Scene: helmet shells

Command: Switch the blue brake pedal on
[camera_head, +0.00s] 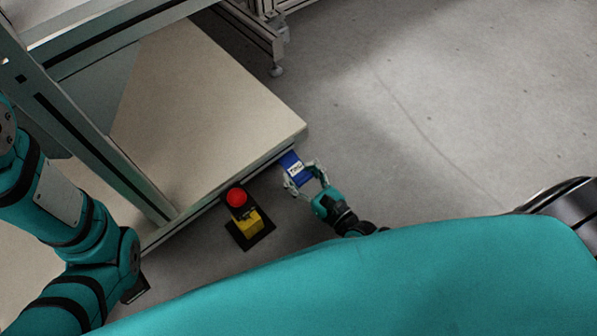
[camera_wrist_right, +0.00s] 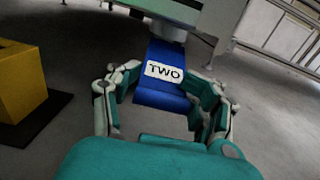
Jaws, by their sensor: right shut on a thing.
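The blue brake pedal (camera_head: 291,163) sticks out from under the edge of the beige platform and bears a white label reading TWO. It also shows in the right wrist view (camera_wrist_right: 165,94), in the middle, between the fingers. My right gripper (camera_head: 302,180) is at the pedal's outer end. In the right wrist view my right gripper (camera_wrist_right: 166,100) has one finger on each side of the pedal, shut on it. My left arm comes in at the left, but its gripper fingers do not show.
A red button on a yellow box (camera_head: 247,221) stands on a black base on the floor, left of the pedal. The beige platform (camera_head: 200,100) and its metal frame (camera_head: 100,150) fill the upper left. The grey floor at the right is clear.

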